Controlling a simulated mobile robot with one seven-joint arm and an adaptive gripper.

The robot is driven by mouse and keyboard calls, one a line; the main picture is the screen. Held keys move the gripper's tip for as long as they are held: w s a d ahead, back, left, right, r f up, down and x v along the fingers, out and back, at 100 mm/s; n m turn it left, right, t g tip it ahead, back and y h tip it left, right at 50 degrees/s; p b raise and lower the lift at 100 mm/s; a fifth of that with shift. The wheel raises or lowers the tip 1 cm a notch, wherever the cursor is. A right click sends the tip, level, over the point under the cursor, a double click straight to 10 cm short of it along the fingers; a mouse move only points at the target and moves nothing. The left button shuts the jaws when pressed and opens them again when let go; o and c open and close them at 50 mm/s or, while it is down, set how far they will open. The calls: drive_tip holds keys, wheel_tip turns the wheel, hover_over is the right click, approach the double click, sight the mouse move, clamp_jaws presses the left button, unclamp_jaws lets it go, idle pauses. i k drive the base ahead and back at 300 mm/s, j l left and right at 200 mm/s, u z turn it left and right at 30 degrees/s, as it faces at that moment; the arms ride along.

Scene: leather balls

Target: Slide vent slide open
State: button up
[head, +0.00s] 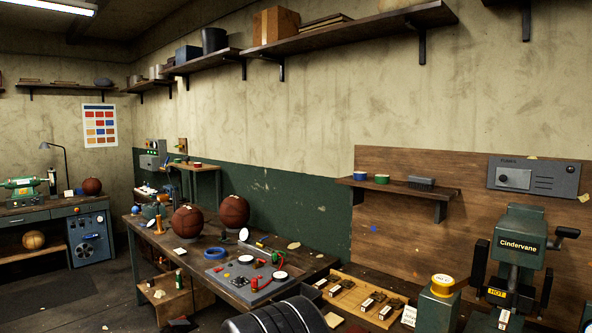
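A grey metal vent panel (534,177) is fixed high on the wooden backboard at the right, above the green Cendervane machine. It carries a small label that seems to read "FUMES". A lighter plate with a small round knob (515,178), likely the vent slide, sits in its left half. Short dark slots show in its right half. I cannot tell from here how far the slide is open. My gripper does not show in this view, and nothing is seen touching the panel.
The green machine (516,245) with a black side handle and a yellow "HOT" tag stands below the panel. A wooden shelf (400,188) is left of it. A yellow-topped green post (438,300) and a wooden tray (350,298) stand in front. The workbench (170,244) extends left.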

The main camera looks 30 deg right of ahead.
sight(518, 179)
drive_tip(key=z, duration=2.35)
drive_tip(key=i, duration=0.2)
drive_tip(key=l+u, duration=0.05)
